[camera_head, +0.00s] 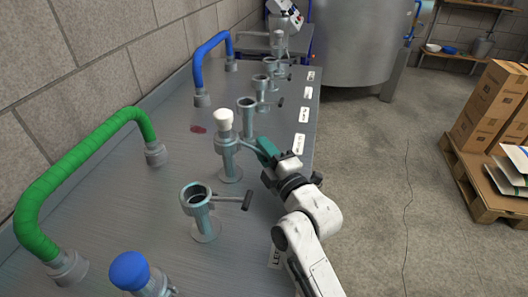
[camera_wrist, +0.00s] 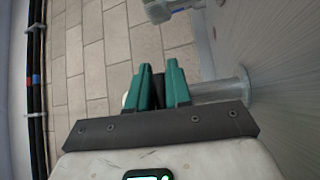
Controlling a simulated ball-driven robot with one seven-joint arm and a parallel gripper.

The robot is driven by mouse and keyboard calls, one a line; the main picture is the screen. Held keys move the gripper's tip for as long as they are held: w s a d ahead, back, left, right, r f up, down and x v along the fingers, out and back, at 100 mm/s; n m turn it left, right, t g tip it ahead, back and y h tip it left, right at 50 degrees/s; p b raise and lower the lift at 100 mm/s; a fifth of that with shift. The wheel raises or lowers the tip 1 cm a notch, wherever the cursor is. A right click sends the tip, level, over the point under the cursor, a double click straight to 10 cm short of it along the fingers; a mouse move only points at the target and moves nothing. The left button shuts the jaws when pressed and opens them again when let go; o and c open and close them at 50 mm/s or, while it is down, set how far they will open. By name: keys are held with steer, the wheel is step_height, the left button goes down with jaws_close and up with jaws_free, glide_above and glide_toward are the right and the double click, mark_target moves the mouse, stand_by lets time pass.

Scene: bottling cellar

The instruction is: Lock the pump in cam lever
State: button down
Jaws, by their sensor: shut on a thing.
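A metal post with a white cap (camera_head: 223,120) plugged in its top stands on the grey bench (camera_head: 160,215). Its lever arm points right toward my gripper (camera_head: 265,148). The green fingers of my gripper are shut on the dark cam lever handle, which shows between them in the wrist view (camera_wrist: 158,86). The post's metal body (camera_wrist: 220,90) lies just right of the fingers there. The handle is mostly hidden by the fingers in the head view. The label by this post is too small to read.
An open-topped post (camera_head: 200,213) with its own lever (camera_head: 235,200) stands nearer. Several similar posts stand farther back. A green hose (camera_head: 80,170), a blue hose (camera_head: 205,58) and a blue cap (camera_head: 129,270) are on the bench. Clear floor lies right, before a pallet (camera_head: 475,190).

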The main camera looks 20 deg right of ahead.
steer(key=shift+f, duration=0.35)
steer(key=c, duration=1.4)
jaws_free()
steer(key=o, duration=0.3)
steer(key=shift+r, duration=0.25)
steer(key=b+v, duration=0.2)
steer(key=v, duration=0.7)
steer(key=shift+s+f, duration=0.15)
steer(key=shift+s, duration=0.2)
steer(key=shift+s+d, duration=0.1)
steer(key=shift+s, duration=0.5)
steer(key=shift+c, duration=0.5)
